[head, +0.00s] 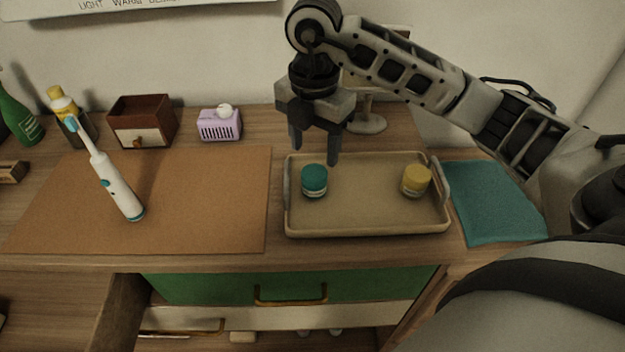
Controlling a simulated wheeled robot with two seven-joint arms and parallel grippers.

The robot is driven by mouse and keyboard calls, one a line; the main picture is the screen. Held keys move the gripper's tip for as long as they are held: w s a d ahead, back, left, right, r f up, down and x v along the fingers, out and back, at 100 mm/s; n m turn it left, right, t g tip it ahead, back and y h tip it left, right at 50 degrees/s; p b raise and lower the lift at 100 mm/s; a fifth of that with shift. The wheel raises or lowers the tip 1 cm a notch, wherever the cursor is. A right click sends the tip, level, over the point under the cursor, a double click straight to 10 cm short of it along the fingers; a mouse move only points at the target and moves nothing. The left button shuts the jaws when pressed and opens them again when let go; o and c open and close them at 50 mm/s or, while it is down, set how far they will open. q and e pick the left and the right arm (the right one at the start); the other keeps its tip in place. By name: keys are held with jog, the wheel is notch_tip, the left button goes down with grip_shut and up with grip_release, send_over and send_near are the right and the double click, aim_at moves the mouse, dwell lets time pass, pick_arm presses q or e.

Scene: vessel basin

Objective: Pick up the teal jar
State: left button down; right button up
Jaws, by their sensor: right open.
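The teal jar (314,180) stands upright in the left part of the beige tray (368,228). It has a teal lid over a pale lower part. My right gripper (314,158) points down above the tray's back-left edge, over and slightly behind the teal jar in the picture. Its two fingers are apart with nothing between them. It does not appear to touch the jar. My left gripper is not in view.
A yellow-lidded jar (416,180) stands in the tray's right part. A teal cloth (495,202) lies to the right. A purple box (219,124) and a wooden box (141,122) stand behind.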

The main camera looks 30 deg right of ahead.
aim_at(314, 172)
notch_tip(314, 172, down, 3)
jog(key=shift+r, duration=0.2)
jog(key=shift+f, duration=0.5)
jog(key=f, duration=0.2)
jog(key=f+p, duration=0.1)
jog(key=f, duration=0.1)
jog(key=shift+w+d+f, duration=0.2)
jog(key=shift+f, duration=0.25)
jog(key=c, duration=0.7)
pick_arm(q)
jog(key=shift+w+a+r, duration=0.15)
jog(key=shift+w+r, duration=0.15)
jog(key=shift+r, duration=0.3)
pick_arm(e)
jog(key=shift+c, duration=0.4)
